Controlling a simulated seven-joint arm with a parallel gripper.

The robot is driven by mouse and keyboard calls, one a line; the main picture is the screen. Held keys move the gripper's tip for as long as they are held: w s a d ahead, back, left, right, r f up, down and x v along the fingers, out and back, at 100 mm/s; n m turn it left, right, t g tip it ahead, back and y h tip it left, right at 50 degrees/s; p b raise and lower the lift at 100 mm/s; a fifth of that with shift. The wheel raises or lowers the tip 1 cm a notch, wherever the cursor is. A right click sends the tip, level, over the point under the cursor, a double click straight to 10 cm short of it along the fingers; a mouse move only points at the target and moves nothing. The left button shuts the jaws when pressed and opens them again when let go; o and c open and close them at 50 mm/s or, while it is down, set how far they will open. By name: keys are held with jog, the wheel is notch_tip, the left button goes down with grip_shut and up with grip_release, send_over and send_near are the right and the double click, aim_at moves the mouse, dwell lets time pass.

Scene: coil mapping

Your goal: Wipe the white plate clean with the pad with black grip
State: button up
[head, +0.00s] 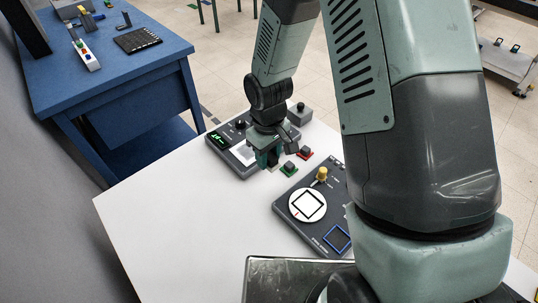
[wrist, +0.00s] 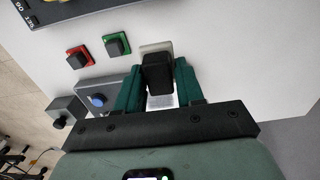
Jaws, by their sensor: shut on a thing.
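My gripper (wrist: 158,76) points down at the table, with its green fingers shut on the black grip (wrist: 157,73) of a pad. The pad's pale base (wrist: 155,47) shows past the grip in the wrist view. The white plate (head: 243,153) is a pale patch on a dark grey device, just left of my gripper (head: 268,157) in the head view. Part of a pale surface, likely the plate, shows between the fingers in the wrist view (wrist: 164,101). Whether the pad touches the plate or the table cannot be told. Any marks on the plate are too small to tell.
A red pad (head: 305,153) and a green pad (head: 289,169), both with black grips, lie right of my gripper. A grey panel (head: 325,238) with a white dial and yellow knob (head: 321,174) lies nearer. The white table (head: 180,215) is clear at left.

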jog(key=r, duration=0.1)
send_over(237, 155)
jog(key=shift+s+d+f, duration=0.1)
jog(key=shift+d+f, duration=0.1)
jog(key=shift+f, duration=1.6)
jog(key=shift+s+d+f, duration=0.1)
jog(key=shift+d+f, duration=0.1)
jog(key=shift+f, duration=1.6)
jog(key=shift+w+d+f, duration=0.4)
jog(key=shift+w+d, duration=0.05)
jog(key=shift+w, duration=0.1)
jog(key=shift+c, duration=0.4)
jog(key=shift+w+d+r, duration=0.1)
jog(key=shift+w+d, duration=1.85)
jog(key=shift+d, duration=0.05)
jog(key=shift+s+a, duration=2.2)
jog(key=shift+a, duration=0.55)
jog(key=shift+w+d, duration=2.4)
jog(key=shift+w, duration=0.05)
jog(key=shift+s+a, duration=2.5)
notch_tip(237, 155, up, 8)
